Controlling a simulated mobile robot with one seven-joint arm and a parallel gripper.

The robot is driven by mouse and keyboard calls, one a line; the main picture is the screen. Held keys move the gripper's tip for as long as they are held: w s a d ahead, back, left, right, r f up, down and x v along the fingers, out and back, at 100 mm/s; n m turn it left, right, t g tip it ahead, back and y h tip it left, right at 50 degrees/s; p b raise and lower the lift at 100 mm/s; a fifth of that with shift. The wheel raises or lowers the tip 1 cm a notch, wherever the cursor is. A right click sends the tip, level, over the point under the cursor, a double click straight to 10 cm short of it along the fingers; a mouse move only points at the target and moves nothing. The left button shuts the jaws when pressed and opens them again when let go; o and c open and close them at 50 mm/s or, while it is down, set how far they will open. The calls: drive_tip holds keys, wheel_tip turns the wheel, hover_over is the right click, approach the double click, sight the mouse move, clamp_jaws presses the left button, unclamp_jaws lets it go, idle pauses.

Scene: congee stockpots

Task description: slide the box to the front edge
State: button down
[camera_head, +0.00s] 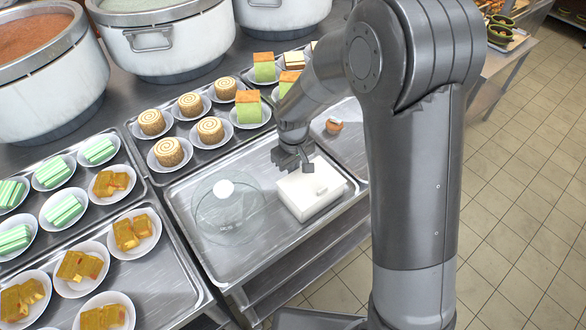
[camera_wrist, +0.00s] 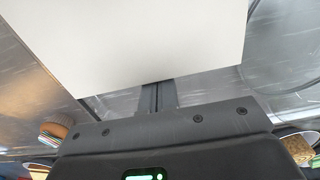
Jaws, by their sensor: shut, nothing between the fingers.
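My gripper (camera_head: 294,163) is shut and empty, pointing down at the box's back edge, on the side away from the tray's front. In the wrist view the box (camera_wrist: 135,40) fills the upper middle, and the fingers (camera_wrist: 158,97) lie together at its near edge, their tips partly hidden. I cannot tell whether they touch the box.
Trays of plated cakes lie to the left and behind. Large stockpots (camera_head: 165,38) stand at the back. A small brown item (camera_head: 333,126) is behind the box.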

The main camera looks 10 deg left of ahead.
drive_tip(key=w+a, duration=0.2)
drive_tip(key=a, duration=0.1)
drive_tip(key=shift+w, duration=0.4)
drive_tip(key=s+d+r+m, duration=0.1)
drive_tip(key=d+r, duration=0.2)
drive_tip(key=r, duration=0.3)
drive_tip(key=s+d+r+t, duration=0.1)
drive_tip(key=d+r, duration=0.1)
drive_tip(key=r, duration=0.4)
drive_tip(key=s+d+r+m, duration=0.1)
drive_tip(key=d+r, duration=0.2)
drive_tip(key=r, duration=0.3)
drive_tip(key=s+d+r+m+t, duration=0.2)
drive_tip(key=s+d+r+m, duration=0.1)
drive_tip(key=s+d, duration=0.5)
drive_tip(key=s+d+r+m+t, duration=0.2)
drive_tip(key=s+d+r+m, duration=0.2)
drive_tip(key=s+d, duration=0.5)
drive_tip(key=shift+s+d+r+t, duration=0.25)
drive_tip(key=shift+s+r, duration=0.2)
drive_tip(key=shift+s, duration=0.65)
